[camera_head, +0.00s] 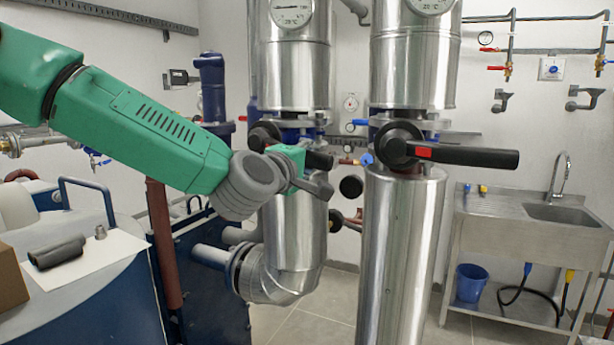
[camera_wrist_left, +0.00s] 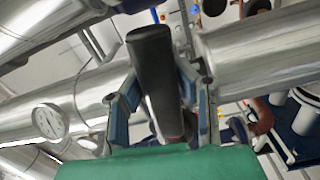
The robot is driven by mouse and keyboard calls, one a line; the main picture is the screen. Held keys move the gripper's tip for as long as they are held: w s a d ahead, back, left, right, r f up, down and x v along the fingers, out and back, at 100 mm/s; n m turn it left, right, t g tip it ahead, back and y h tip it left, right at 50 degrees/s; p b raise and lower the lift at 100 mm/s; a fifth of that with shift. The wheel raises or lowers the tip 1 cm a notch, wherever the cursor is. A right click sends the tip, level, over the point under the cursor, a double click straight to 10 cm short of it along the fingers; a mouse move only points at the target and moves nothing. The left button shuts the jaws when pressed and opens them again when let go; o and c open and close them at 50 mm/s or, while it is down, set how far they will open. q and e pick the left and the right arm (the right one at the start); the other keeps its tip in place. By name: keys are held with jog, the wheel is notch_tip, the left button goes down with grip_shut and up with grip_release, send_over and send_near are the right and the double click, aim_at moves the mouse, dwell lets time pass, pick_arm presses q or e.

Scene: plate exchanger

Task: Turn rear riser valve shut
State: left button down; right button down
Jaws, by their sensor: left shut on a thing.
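The rear riser valve sits on the left silver riser pipe (camera_head: 292,232), with a round black hub (camera_head: 263,134). Its black lever (camera_head: 320,160) points right, tilted slightly down. My left gripper (camera_head: 306,170) is at this lever, shut on it. In the left wrist view the lever (camera_wrist_left: 153,65) runs between the two fingers of my left gripper (camera_wrist_left: 160,95), its end sticking out past them. The gripper and arm hide part of the lever and flange. My right gripper does not show.
The front riser (camera_head: 400,260) stands close to the right, with its own black valve lever (camera_head: 470,156) pointing right. A steel sink (camera_head: 560,212) and blue bucket (camera_head: 470,284) are at the right. A blue tank with a white sheet (camera_head: 95,268) is at lower left.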

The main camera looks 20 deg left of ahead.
pick_arm(q)
jog(key=shift+r+n, duration=0.7)
jog(key=shift+r, duration=0.45)
jog(key=c, duration=1.2)
grip_release()
jog(key=shift+s+a, duration=0.1)
jog(key=shift+s, duration=0.05)
jog(key=shift+a+f, duration=0.1)
jog(key=shift+s+f, duration=0.1)
jog(key=shift+s, duration=0.1)
jog(key=s+a, duration=0.1)
jog(key=s, duration=1)
jog(key=shift+s, duration=0.25)
